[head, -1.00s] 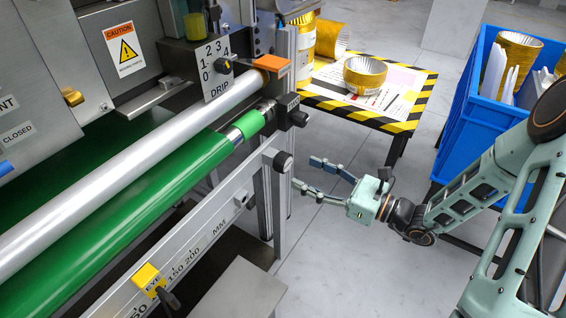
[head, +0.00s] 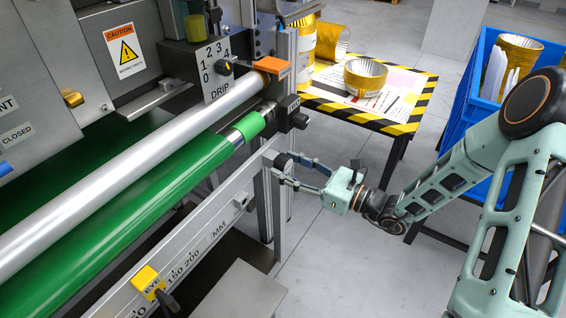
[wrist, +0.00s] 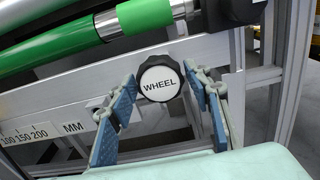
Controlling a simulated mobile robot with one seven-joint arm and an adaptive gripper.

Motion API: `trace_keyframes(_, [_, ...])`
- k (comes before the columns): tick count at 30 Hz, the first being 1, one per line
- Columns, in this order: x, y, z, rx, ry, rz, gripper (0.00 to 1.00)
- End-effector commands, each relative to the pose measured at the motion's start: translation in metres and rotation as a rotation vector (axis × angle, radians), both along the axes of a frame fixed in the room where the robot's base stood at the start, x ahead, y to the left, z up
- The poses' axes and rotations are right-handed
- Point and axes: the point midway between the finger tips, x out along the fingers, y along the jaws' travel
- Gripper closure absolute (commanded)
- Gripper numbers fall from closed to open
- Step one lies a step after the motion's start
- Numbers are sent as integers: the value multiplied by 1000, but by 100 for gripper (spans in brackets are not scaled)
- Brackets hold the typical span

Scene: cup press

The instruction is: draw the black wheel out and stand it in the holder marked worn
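The black wheel shows in the wrist view as a black scalloped knob (wrist: 158,84) with a white face reading WHEEL. It sits at the end of the grey rail, and in the head view the knob (head: 283,162) is partly behind my fingers. My gripper (head: 286,166) is open at the knob. In the wrist view its blue-padded fingers (wrist: 162,79) stand on either side of the knob, with gaps visible. I cannot tell how deep the fingertips reach. No holder marked worn can be made out.
A green roller (head: 130,205) and a silver roller (head: 130,174) lie beside the rail (head: 200,240). A striped-edge table (head: 400,128) holds gold rings. A blue crate (head: 458,118) stands behind my arm. Floor between is clear.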

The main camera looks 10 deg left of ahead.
Motion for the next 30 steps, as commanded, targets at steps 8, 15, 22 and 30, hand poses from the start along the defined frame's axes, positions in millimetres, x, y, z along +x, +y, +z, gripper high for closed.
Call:
trace_keyframes(8, [0,0,0,0,0,0,88])
trace_keyframes(15, [0,-1,0,1,0,0,91])
trace_keyframes(22, [-1,-5,0,0,0,-1,91])
trace_keyframes(30, [-3,-8,0,1,0,0,91])
